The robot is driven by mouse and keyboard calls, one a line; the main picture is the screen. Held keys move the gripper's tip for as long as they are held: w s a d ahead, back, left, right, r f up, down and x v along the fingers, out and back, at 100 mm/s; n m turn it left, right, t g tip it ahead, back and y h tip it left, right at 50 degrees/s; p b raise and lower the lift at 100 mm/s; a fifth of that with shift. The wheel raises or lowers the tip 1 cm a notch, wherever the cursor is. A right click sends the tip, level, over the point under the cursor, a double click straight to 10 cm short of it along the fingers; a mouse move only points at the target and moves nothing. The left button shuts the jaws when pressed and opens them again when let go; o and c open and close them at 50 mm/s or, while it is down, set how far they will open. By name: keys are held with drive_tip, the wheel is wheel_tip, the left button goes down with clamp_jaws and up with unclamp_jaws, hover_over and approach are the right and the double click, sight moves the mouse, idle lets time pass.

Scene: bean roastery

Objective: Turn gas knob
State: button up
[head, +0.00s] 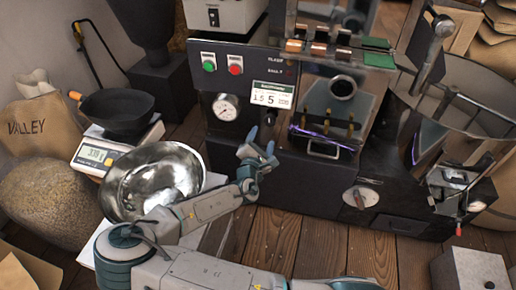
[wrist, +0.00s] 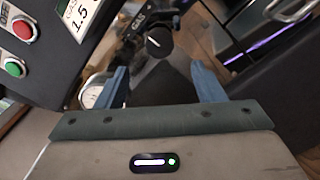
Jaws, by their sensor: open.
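The gas knob (head: 268,118) is a small dark knob on the roaster's black front panel, below the white number display and right of the pressure gauge. In the wrist view the knob (wrist: 158,42) shows larger, with a pale mark, beyond the fingertips and roughly midway between them. My gripper (head: 258,153) is in front of the panel, below the knob. Its two blue fingers are spread apart in the wrist view (wrist: 163,82), with nothing held between them. The fingers appear apart from the knob.
A pressure gauge (head: 226,107), green button (head: 209,66) and red button (head: 235,69) are on the same panel. A metal bowl (head: 153,182) stands left of my arm, near a scale (head: 97,154). A chute with a handle (head: 323,148) is to the right.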

drive_tip(key=shift+v, duration=2.4)
drive_tip(key=shift+d, duration=0.1)
drive_tip(key=s+d+m+g+p, duration=0.7)
drive_tip(key=m+g+p, duration=0.2)
drive_tip(key=m+g, duration=0.35)
drive_tip(key=s+r+m+g+y+p, duration=0.1)
drive_tip(key=s+r+m+y+p, duration=0.25)
drive_tip(key=r, duration=0.75)
drive_tip(key=s+r+m+g+y+p, duration=0.2)
drive_tip(key=s+r+m+y+p, duration=0.15)
drive_tip(key=r, duration=0.65)
drive_tip(key=s+d+r+m+h+p, duration=0.1)
drive_tip(key=s+d+r+m+p, duration=0.1)
drive_tip(key=r, duration=0.7)
drive_tip(key=s+d+r+m+h+p, duration=0.1)
drive_tip(key=s+d+r+m+p, duration=0.2)
drive_tip(key=s+d+r, duration=0.3)
drive_tip(key=s+r+t+p, duration=0.1)
drive_tip(key=s+r, duration=0.2)
drive_tip(key=r, duration=0.1)
